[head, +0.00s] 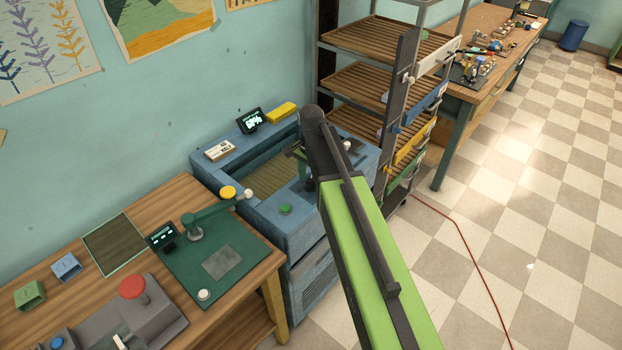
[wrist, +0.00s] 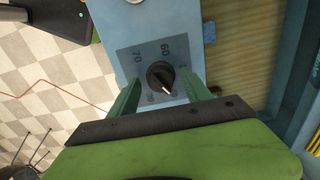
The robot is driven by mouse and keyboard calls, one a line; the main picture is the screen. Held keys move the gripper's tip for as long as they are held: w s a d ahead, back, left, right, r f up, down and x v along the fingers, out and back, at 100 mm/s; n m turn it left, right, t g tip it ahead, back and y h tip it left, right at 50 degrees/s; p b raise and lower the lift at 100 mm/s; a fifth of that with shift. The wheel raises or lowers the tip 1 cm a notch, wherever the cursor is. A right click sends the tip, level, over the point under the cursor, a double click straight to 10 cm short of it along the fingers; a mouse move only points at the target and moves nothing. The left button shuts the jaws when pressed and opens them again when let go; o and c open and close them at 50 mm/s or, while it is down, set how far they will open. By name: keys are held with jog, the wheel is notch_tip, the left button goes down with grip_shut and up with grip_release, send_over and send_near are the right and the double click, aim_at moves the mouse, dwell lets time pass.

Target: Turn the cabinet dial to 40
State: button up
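The cabinet dial (wrist: 160,77) is a round black knob with a white pointer mark, on a grey plate with printed numbers. In the wrist view the mark points down and slightly right. I can read 60 and 70 on the plate; the other numbers are partly hidden or unclear. The blue cabinet (head: 275,225) stands against the wall in the head view. My gripper (wrist: 160,86) has its two green fingers on either side of the dial, apart from each other, with visible gaps to the knob. In the head view my arm hides most of the dial area.
A small lit display (head: 250,121) and a yellow block (head: 281,112) sit on the cabinet's back edge. A wooden workbench (head: 150,205) is at left, and a slatted shelf rack (head: 370,85) stands close at right. A red cable (head: 470,250) crosses the open checkered floor.

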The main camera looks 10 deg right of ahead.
notch_tip(320, 180, up, 18)
jog(key=p, duration=1.7)
jog(key=shift+f+p, duration=0.2)
jog(key=shift+p, duration=0.1)
jog(key=shift+f, duration=0.1)
jog(key=b, duration=0.6)
send_over(312, 181)
notch_tip(312, 181, down, 6)
jog(key=shift+n, duration=0.4)
jog(key=s+f+b, duration=0.2)
jog(key=b, duration=0.1)
jog(key=s+f+b, duration=0.2)
jog(key=s+f, duration=0.1)
jog(key=shift+a+f+b, duration=0.1)
jog(key=shift+f+b, duration=0.25)
jog(key=shift+b, duration=0.05)
jog(key=s+f+n+b, duration=0.3)
jog(key=s+n, duration=0.6)
jog(key=n, duration=0.1)
jog(key=shift+f+b, duration=0.35)
jog(key=shift+b, duration=0.05)
